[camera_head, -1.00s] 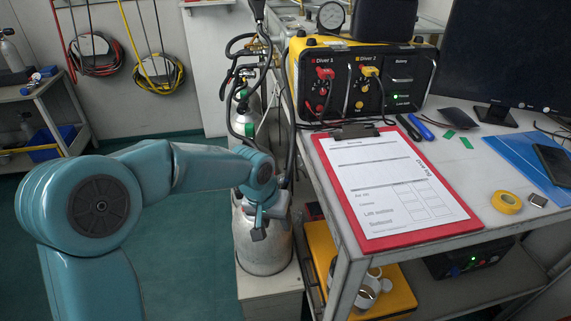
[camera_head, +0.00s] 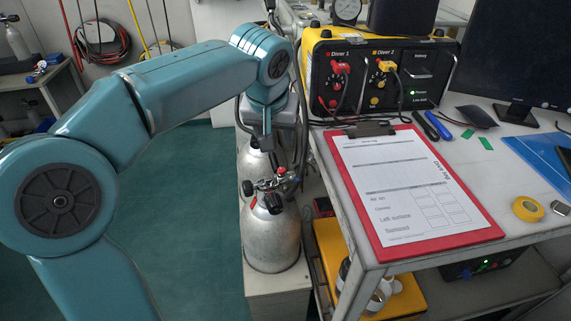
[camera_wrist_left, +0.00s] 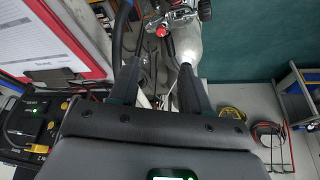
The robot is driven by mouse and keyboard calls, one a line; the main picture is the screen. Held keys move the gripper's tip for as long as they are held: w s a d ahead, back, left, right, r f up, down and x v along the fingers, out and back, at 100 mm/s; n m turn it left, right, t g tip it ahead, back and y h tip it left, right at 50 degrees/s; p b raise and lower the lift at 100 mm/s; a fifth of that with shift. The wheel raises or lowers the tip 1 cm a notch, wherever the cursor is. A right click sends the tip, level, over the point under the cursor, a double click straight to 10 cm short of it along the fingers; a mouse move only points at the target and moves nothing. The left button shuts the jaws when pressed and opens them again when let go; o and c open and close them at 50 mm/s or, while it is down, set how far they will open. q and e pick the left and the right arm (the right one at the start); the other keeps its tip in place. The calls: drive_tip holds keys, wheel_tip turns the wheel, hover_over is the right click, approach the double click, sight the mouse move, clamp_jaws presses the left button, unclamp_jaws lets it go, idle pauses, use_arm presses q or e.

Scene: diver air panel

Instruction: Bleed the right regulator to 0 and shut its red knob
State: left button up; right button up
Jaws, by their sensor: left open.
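My left gripper (camera_head: 268,150) points down just above and behind the regulator (camera_head: 270,186) on the front silver cylinder (camera_head: 272,240). In the left wrist view its two dark fingers (camera_wrist_left: 158,70) are spread apart with nothing gripped between them. A red knob (camera_wrist_left: 161,31) shows beyond the fingertips, beside the shiny cylinder (camera_wrist_left: 187,42) and a black knob (camera_wrist_left: 204,10). The fingers appear apart from the red knob. The gauge reading is not legible. A second cylinder (camera_head: 252,160) stands behind, partly hidden by my arm. My right gripper is not in view.
A bench holds a red clipboard (camera_head: 480,232), a yellow Diver 1 and Diver 2 box (camera_head: 313,45) and a yellow tape roll (camera_head: 528,209). Dark hoses (camera_head: 298,120) run beside the cylinders. The green floor (camera_head: 185,190) to the left is clear.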

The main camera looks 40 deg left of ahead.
sight(281, 170)
use_arm(q)
drive_tip(key=b+x, duration=0.1)
drive_tip(key=x, duration=0.5)
drive_tip(key=b+x, duration=0.2)
drive_tip(key=x, duration=0.5)
drive_tip(key=shift+s+a+f, duration=0.1)
drive_tip(key=shift+s+f, duration=0.1)
drive_tip(key=shift+w+a+f+b, duration=0.15)
drive_tip(key=shift+w+f+b, duration=0.15)
drive_tip(key=shift+f, duration=0.3)
clamp_jaws()
